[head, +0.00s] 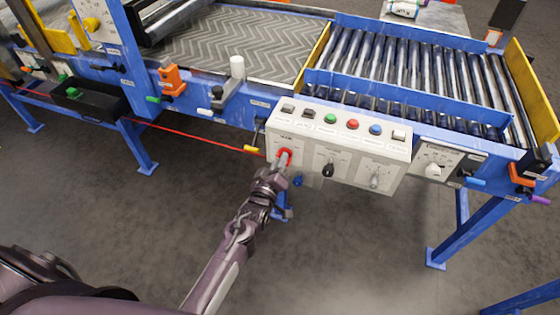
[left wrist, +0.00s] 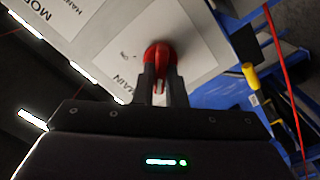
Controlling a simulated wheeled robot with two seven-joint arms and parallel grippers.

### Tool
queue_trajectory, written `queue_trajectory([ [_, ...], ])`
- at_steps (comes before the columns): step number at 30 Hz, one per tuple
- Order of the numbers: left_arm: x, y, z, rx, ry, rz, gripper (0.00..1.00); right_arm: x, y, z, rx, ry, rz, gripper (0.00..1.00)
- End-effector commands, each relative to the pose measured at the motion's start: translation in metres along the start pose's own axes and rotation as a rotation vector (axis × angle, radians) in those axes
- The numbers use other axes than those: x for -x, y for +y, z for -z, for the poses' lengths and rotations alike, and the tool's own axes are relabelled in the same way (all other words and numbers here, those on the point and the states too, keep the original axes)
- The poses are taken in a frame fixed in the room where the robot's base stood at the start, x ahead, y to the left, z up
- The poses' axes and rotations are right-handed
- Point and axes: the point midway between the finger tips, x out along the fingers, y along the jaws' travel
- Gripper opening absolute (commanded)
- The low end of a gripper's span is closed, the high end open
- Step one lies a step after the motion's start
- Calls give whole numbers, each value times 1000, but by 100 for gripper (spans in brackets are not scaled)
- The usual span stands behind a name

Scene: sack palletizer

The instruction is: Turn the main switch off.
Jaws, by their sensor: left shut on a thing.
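The main switch (head: 285,153) is a red rotary knob at the left of the front face of the white control box (head: 335,141). In the left wrist view the red knob (left wrist: 159,55) sits on a white plate with the word MAIN printed beside it. My left gripper (head: 281,163) is at the knob, its two dark fingers (left wrist: 160,88) closed around it. The fingers hide part of the knob, and I cannot read which position it points to. My right gripper is not in view.
The box also bears a black knob (head: 328,170), a grey knob (head: 376,180) and a row of coloured buttons on top. A yellow-handled item (head: 251,149) on a red cord is just left of the box. Blue conveyor rails stand behind; open floor lies in front.

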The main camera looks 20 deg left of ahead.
Motion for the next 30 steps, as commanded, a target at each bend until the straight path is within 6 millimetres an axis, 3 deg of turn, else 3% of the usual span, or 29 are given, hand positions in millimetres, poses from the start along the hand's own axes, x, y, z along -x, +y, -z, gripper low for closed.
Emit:
queue_trajectory([
  [7, 0, -1, -1, 3, -3, 2, 0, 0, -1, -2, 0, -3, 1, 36],
  [8, 0, -1, -1, 3, -3, 2, 15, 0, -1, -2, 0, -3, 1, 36],
  [12, 0, 0, -1, 2, -2, 1, 33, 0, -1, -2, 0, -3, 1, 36],
  [22, 4, 0, -1, 1, -1, 1, 33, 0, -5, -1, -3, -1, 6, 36],
  [30, 45, -1, -2, 1, -3, 3, 33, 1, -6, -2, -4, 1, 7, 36],
])
